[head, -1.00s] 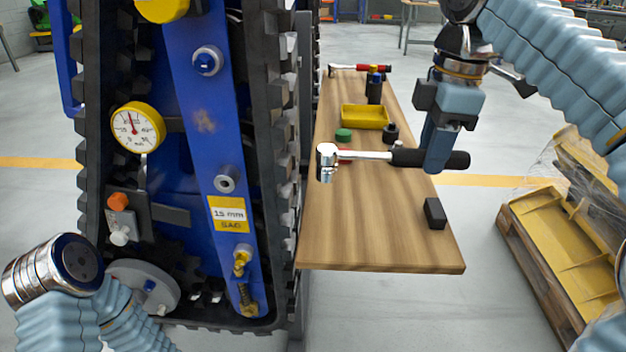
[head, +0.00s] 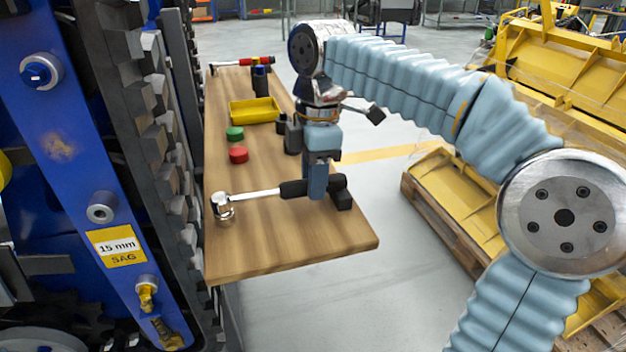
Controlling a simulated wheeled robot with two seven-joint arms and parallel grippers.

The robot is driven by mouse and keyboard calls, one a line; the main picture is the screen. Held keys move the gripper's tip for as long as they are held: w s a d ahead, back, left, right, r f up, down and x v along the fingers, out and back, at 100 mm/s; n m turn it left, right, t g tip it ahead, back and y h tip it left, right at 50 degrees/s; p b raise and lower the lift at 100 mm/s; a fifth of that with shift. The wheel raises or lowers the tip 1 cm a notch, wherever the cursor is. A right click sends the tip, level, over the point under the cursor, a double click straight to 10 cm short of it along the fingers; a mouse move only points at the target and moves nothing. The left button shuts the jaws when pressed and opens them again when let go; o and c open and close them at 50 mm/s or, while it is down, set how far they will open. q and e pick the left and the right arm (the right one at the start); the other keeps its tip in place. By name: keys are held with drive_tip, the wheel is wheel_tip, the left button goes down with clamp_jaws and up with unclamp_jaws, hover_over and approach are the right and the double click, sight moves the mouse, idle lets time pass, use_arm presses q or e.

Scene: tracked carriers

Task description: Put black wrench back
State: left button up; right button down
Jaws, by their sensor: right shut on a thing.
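The black-handled wrench (head: 255,195) has a silver shaft and a silver head at its left end. It lies level across the front half of the wooden bench top (head: 265,255), head toward the tracked carrier. My right gripper (head: 317,188) points down and is shut on the black handle. The wrench is low over the wood; I cannot tell whether it touches. My left gripper is out of view.
Green (head: 235,133) and red (head: 238,155) round pieces, a yellow tray (head: 254,111) and a red-handled wrench (head: 243,63) lie farther back. The blue tracked carrier (head: 75,150) stands left; the bench's front is clear.

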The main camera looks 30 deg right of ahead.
drive_tip(key=c, duration=0.8)
unclamp_jaws()
drive_tip(key=shift+f, duration=0.1)
drive_tip(key=r, duration=0.4)
drive_tip(key=r+p, duration=0.1)
drive_tip(key=r, duration=0.7)
drive_tip(key=shift+d+p, duration=0.3)
drive_tip(key=shift+p, duration=0.1)
